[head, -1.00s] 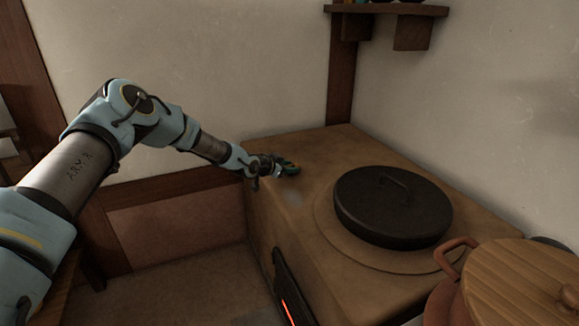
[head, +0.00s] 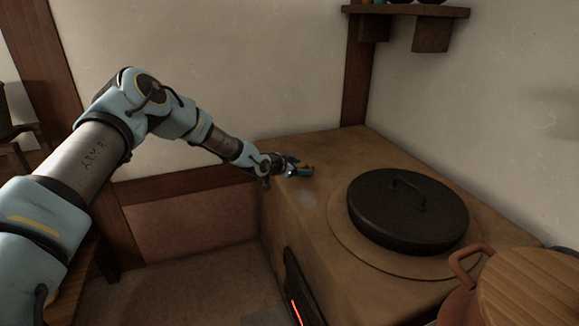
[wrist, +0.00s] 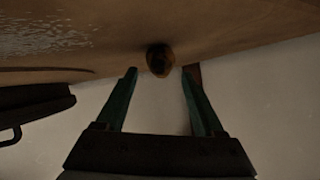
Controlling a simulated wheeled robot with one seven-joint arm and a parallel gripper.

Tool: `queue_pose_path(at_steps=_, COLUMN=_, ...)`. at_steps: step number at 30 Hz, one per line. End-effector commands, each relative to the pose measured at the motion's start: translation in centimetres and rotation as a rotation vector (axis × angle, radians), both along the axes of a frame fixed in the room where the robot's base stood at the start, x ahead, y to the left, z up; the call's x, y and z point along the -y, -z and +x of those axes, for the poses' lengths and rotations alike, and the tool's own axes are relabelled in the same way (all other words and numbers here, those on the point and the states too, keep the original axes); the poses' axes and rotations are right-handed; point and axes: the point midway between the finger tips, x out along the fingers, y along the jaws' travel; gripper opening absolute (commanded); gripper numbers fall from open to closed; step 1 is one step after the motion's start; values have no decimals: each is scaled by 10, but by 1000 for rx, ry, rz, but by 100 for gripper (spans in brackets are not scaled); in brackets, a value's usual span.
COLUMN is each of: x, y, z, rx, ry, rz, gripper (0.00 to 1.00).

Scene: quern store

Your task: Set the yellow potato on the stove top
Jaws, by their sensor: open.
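My gripper (head: 305,171) is open over the far left part of the stove top (head: 335,160) in the head view. In the wrist view its two green fingers (wrist: 159,72) stand apart with nothing clamped between them. A small rounded brownish-yellow thing, apparently the potato (wrist: 160,58), rests on the stove top just beyond the fingertips, midway between them and apart from both.
A black lidded pan (head: 408,215) sits on the round plate in the middle of the stove top. A pot with a wooden lid (head: 535,285) stands at the lower right. A wall shelf (head: 410,12) hangs above. The stove top around my gripper is clear.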

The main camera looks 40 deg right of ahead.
Motion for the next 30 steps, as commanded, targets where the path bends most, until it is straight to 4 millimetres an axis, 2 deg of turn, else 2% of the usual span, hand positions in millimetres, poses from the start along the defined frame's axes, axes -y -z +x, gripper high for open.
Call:
queue_pose_path(at_steps=9, x=-57, y=-28, z=-5, rx=2, ry=-1, rz=3, gripper=70)
queue_pose_path(at_steps=15, x=-84, y=-41, z=-8, rx=1, ry=-2, rz=1, gripper=70)
queue_pose_path(at_steps=20, x=-94, y=-46, z=-10, rx=0, ry=-1, rz=2, gripper=70)
queue_pose_path(at_steps=28, x=-96, y=-47, z=-9, rx=1, ry=-5, rz=5, gripper=70)
queue_pose_path(at_steps=30, x=-105, y=-49, z=-3, rx=-3, ry=-21, rz=27, gripper=70)
